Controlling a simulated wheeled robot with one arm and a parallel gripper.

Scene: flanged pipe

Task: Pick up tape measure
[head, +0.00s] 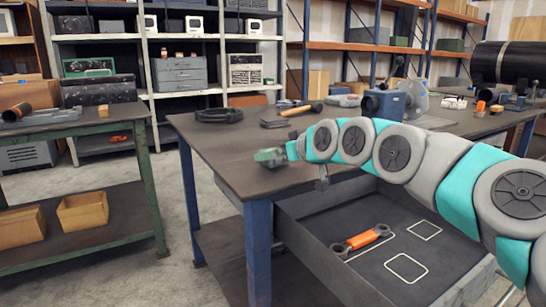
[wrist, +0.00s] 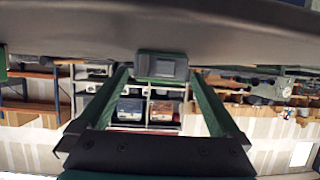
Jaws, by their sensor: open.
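In the wrist view, which looks upside down, a small boxy dark green and grey thing, which looks like the tape measure (wrist: 161,66), sits against the worktable top near its edge. My gripper (wrist: 158,76) is open, with one green finger on each side of it. I cannot tell whether either finger touches it. In the head view my gripper (head: 270,157) is low over the left front part of the worktable (head: 225,150). The tape measure cannot be told apart from the green gripper there.
A hammer (head: 300,110), a dark coiled item (head: 219,115) and a blue-grey machine (head: 385,104) stand farther back on the worktable. Below is an open drawer (head: 400,290) with an orange-handled tool (head: 361,240). A green-legged bench (head: 150,190) stands left.

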